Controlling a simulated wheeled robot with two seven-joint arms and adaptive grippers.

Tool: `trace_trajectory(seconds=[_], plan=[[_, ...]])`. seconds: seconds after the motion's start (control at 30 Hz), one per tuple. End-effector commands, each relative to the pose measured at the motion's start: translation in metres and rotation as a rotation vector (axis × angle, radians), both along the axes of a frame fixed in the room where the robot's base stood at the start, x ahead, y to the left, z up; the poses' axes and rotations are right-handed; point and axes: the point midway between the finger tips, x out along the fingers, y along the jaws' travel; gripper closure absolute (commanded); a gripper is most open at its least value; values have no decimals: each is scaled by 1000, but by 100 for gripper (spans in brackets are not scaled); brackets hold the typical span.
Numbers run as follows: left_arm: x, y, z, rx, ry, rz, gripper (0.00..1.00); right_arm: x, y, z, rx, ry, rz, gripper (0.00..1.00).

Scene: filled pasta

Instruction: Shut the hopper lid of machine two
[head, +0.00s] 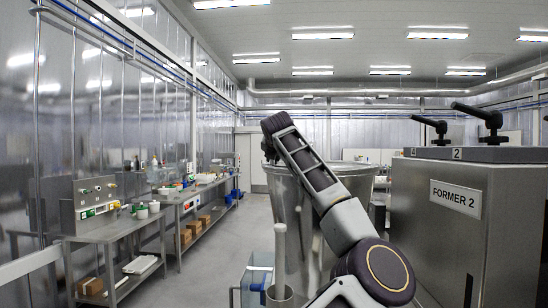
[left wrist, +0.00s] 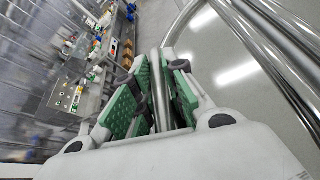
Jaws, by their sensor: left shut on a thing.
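The grey machine (head: 487,240) at the right of the head view carries a plate (head: 456,199) reading FORMER 2. Its dark top edge bears a label "2" (head: 456,153), and black handle-like parts (head: 491,122) stand above it. In the left wrist view my left gripper (left wrist: 163,75), with green pads, is shut on a slim steel bar (left wrist: 160,110). What the bar belongs to cannot be told. One of my arms crosses the head view, its far end by a large steel vessel (head: 286,195). My right gripper is not in view.
A long steel bench (head: 110,231) with small equipment runs along the left wall. A pale upright post (head: 280,250) and a clear bluish box (head: 258,275) stand below the vessel. Steel pipes (left wrist: 275,45) run close by in the left wrist view. The aisle floor (head: 215,240) is clear.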

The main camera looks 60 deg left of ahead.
Motion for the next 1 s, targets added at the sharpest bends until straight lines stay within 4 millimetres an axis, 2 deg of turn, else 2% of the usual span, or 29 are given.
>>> trace_trajectory(seconds=[0.2, 0.23, 0.4, 0.77, 1.0], plan=[[0, 0, -4, -7, 4, 0, 100, -2, -1, 0, -2, 3, 0, 60], [0, 0, -4, -7, 4, 0, 84, -2, -1, 0, -2, 3, 0, 60], [0, 0, -3, -5, 3, 0, 65, -2, -2, 0, -3, 3, -1, 60], [0, -1, -1, -3, 2, 0, 65, -4, -6, 0, -7, 7, 0, 60], [-7, -12, 4, -3, 1, 0, 65, -2, -4, 0, -4, 4, 0, 60]])
